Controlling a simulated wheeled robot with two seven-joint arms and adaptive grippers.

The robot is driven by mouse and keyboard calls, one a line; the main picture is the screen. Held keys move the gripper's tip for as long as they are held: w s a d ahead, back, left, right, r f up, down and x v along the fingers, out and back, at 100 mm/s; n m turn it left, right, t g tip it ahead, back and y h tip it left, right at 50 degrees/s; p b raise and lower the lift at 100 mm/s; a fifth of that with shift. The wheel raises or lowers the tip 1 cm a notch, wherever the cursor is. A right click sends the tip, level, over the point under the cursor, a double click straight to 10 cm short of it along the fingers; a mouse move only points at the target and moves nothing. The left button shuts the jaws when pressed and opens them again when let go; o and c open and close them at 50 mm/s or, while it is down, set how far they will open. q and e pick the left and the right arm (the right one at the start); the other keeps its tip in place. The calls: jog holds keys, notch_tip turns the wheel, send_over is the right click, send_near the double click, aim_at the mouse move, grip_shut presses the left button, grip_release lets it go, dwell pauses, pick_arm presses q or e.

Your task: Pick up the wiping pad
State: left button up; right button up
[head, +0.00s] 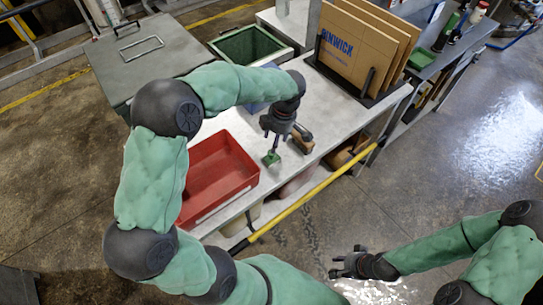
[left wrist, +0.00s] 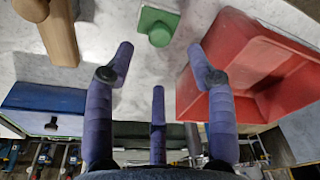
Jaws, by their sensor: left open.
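A small green block with a round knob (head: 271,158), which looks like the wiping pad, lies on the pale worktop (head: 240,121). In the left wrist view the green pad (left wrist: 157,25) lies beyond the fingertips, between the tan wooden piece and the red tray. My left gripper (head: 276,143) points down over the worktop close to the pad. It is open and empty, with its three fingers spread in the left wrist view (left wrist: 160,62). My right gripper (head: 345,263) is open and empty over the floor at the lower right.
A red tray (head: 217,172) stands left of the pad. A tan wooden piece with a dark part (head: 302,140) lies close to its right. A blue box (left wrist: 42,107) and upright cardboard (head: 356,47) stand further back. A yellow rail (head: 290,205) runs along the worktop's front.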

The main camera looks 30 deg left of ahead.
aim_at(271, 157)
pick_arm(q)
jog(key=f, duration=0.3)
jog(key=shift+a+f, duration=0.1)
jog(key=shift+a, duration=0.15)
jog(key=f, duration=0.1)
jog(key=f+b, duration=0.1)
jog(key=f, duration=0.3)
jog(key=shift+s+a+b, duration=0.25)
jog(key=shift+a+b, duration=0.1)
jog(key=shift+b, duration=0.05)
grip_shut()
